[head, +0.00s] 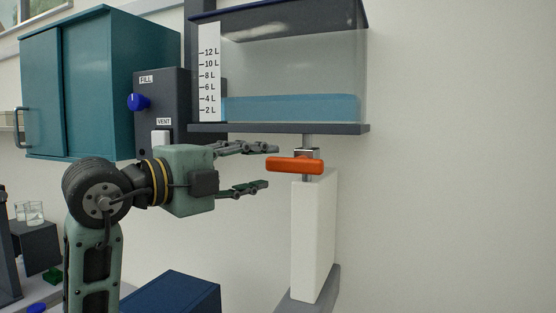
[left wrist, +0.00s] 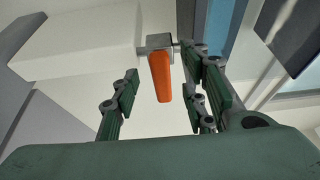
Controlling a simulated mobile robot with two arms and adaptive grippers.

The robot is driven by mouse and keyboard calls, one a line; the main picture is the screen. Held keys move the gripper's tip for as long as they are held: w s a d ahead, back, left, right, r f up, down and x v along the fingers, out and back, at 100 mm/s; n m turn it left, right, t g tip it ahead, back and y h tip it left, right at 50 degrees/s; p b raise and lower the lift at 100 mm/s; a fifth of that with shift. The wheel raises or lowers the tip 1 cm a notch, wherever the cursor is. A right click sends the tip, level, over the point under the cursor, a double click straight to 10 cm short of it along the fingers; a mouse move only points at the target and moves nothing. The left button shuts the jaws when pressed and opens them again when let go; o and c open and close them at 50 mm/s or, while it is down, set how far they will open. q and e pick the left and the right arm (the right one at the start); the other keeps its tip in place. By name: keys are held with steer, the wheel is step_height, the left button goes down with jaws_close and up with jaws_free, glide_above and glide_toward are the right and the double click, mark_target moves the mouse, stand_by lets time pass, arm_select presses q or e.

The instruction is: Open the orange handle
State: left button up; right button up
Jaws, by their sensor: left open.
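The orange handle (head: 294,165) is a bar lying roughly level on a metal valve under the clear tank, in the head view. In the left wrist view the orange handle (left wrist: 160,76) hangs from its grey valve block (left wrist: 158,41), between and beyond the fingers. My left gripper (head: 272,167) is open, its fingers one above the other, pointing right at the handle's left end. In the left wrist view my left gripper (left wrist: 165,85) shows its fingers on either side of the handle, with no clear contact. My right gripper is not in view.
The tank (head: 290,75) holds some blue liquid, near 4 L on its scale. A white column (head: 312,240) stands below the valve. A dark panel (head: 163,105) with a blue knob (head: 138,102) and white vent switch (head: 161,139), and a teal cabinet (head: 70,85), are at left. The right side is clear.

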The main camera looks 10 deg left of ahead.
mark_target(272, 165)
arm_select(q)
steer(key=p+x, duration=0.2)
steer(key=x, duration=0.4)
steer(key=shift+s, duration=0.1)
steer(key=c, duration=0.3)
jaws_close()
